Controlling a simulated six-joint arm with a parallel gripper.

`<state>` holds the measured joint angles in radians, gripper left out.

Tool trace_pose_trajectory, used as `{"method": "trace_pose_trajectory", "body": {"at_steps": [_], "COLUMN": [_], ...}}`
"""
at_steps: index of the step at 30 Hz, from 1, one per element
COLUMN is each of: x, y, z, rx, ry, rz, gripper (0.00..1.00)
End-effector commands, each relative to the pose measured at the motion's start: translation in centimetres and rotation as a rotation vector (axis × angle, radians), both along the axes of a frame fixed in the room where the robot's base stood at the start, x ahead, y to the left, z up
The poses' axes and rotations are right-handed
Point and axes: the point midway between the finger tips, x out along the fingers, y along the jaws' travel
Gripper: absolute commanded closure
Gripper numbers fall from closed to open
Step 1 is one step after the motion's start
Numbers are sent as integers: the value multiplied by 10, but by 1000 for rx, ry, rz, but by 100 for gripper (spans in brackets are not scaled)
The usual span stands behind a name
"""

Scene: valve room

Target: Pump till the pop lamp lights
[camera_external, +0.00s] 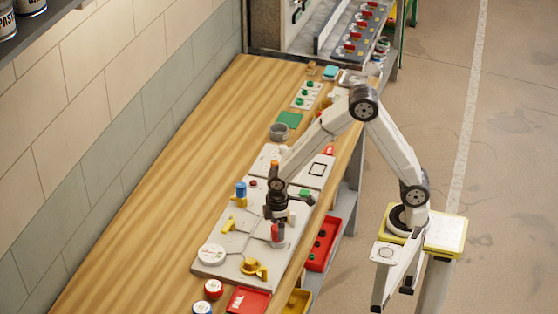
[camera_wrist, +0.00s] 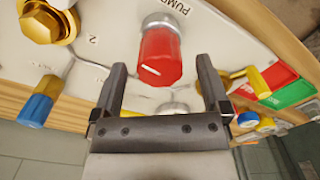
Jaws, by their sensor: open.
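A red pump knob (camera_wrist: 160,55) with a grey collar stands on the white panel, beside lettering that reads "PUM" before it is cut off. In the external view the red knob (camera_external: 277,233) shows just under my gripper (camera_external: 277,212). In the wrist view my gripper (camera_wrist: 160,70) is open, with one finger on each side of the knob. Gaps show between knob and fingers, so it is not clamped. I cannot tell which part is the pop lamp or whether it is lit.
The white panel (camera_external: 215,232) also carries a yellow valve wheel (camera_external: 254,268), a blue-topped part (camera_external: 241,190) and a round white gauge (camera_external: 212,254). A red tray (camera_external: 248,300) lies at the front. The wooden bench (camera_external: 170,190) is clear on the left.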

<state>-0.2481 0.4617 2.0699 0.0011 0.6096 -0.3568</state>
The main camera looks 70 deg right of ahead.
Motion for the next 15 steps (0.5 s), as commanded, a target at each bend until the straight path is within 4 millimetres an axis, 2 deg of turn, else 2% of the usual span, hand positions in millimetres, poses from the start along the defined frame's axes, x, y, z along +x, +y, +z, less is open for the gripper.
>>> {"method": "trace_pose_trajectory", "body": {"at_steps": [6, 15], "x": [0, 0], "y": [0, 0], "z": [-16, -19], "rx": [0, 1], "ry": [1, -1], "rz": [0, 0], "gripper": [4, 4]}}
